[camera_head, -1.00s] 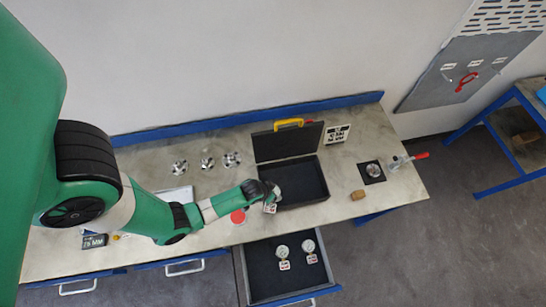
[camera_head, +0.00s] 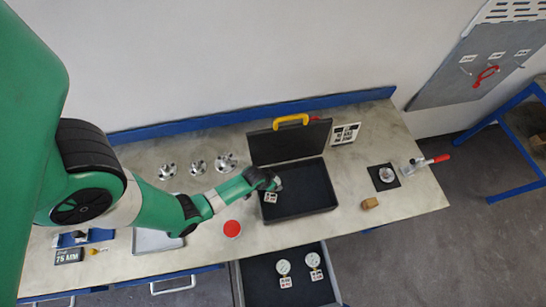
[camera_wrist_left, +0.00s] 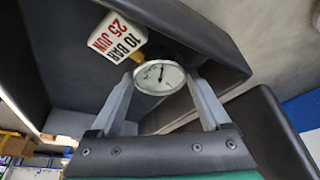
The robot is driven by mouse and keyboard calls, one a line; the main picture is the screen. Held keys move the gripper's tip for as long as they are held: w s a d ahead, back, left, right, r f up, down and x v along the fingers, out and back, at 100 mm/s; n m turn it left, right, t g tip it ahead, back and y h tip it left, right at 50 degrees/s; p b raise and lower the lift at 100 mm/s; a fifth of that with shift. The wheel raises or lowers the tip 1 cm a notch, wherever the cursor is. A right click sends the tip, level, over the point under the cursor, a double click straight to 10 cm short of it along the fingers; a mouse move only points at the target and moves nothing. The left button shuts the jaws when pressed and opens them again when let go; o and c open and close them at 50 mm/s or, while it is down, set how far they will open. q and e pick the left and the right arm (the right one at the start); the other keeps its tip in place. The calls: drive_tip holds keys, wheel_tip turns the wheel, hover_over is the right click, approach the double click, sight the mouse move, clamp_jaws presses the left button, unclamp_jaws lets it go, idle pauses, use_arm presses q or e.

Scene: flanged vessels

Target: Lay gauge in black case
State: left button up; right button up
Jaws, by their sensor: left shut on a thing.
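My left gripper (camera_head: 274,184) is over the left part of the open black case (camera_head: 318,206). In the left wrist view its two fingers (camera_wrist_left: 165,88) are shut on a round white-faced gauge (camera_wrist_left: 158,76) with a brass stem. A white tag (camera_wrist_left: 117,38) reading "10 BAR 25 JUN" hangs at the stem; the tag also shows in the head view (camera_head: 270,197). The case's lid stands raised at the back, with a yellow handle (camera_head: 291,119). I cannot tell whether the gauge touches the case floor. My right gripper is not in view.
Two more tagged gauges (camera_head: 284,267) (camera_head: 314,260) lie in the open drawer (camera_head: 262,285) in front. Several metal flanged parts (camera_head: 198,167) stand at the back left. A red disc (camera_head: 232,228), a cork-coloured block (camera_head: 370,203) and a red-handled clamp (camera_head: 420,163) are on the bench.

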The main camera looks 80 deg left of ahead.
use_arm(q)
drive_tip(key=shift+f, duration=0.3)
drive_tip(key=o, duration=1.5)
drive_tip(key=p+v, duration=0.9)
drive_tip(key=v, duration=0.3)
drive_tip(key=shift+r, duration=0.15)
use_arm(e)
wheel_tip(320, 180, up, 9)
